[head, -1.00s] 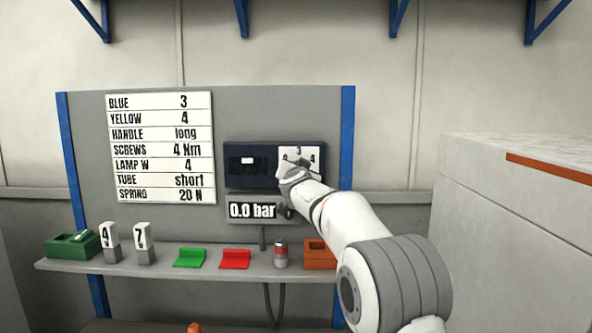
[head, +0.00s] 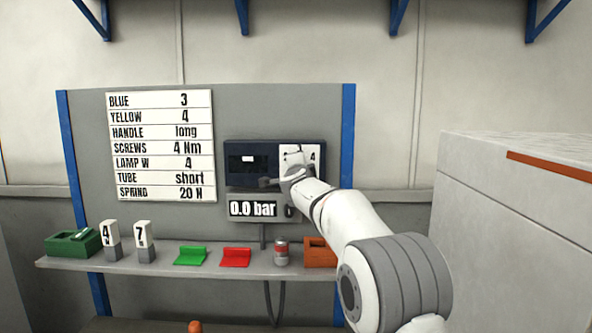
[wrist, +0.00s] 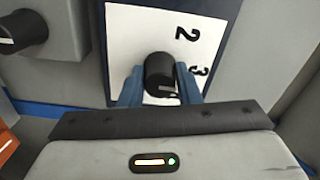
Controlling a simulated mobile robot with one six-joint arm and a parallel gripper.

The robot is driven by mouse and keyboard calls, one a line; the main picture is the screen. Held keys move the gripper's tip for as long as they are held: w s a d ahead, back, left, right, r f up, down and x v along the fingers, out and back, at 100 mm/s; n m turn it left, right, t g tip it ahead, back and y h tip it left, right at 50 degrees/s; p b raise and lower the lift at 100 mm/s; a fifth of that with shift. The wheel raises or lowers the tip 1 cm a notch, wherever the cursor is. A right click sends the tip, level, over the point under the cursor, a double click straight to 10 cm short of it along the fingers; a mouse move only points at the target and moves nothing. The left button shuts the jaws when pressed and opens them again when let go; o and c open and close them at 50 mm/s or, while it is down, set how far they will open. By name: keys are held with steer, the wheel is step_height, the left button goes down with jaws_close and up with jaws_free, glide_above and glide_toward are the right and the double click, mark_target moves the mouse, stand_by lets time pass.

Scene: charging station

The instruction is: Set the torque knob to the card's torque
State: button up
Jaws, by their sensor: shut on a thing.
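The card (head: 160,148) on the board at the left lists "SCREWS 4 Nm" in black on white. In the wrist view, the black torque knob (wrist: 159,70) stands on a white dial face (wrist: 130,40) with the numbers 2 and 3 showing. My gripper (wrist: 159,86) is shut on this knob, one blue-grey finger on each side. A small pale mark shows on the knob's lower part.
The shelf (head: 160,263) holds several small items. A pale cabinet (head: 510,240) stands right.

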steer(key=m+b, duration=0.1)
steer(key=m, duration=0.4)
steer(key=shift+f+m, duration=0.15)
steer(key=shift+m, duration=0.15)
steer(key=m+b, duration=0.1)
steer(key=m, duration=0.4)
steer(key=shift+m, duration=0.4)
steer(key=shift+f+b, duration=0.1)
steer(key=shift+b, duration=0.2)
steer(key=o, duration=0.9)
steer(key=shift+o, duration=0.4)
steer(key=shift+r, duration=0.2)
steer(key=shift+s, duration=0.1)
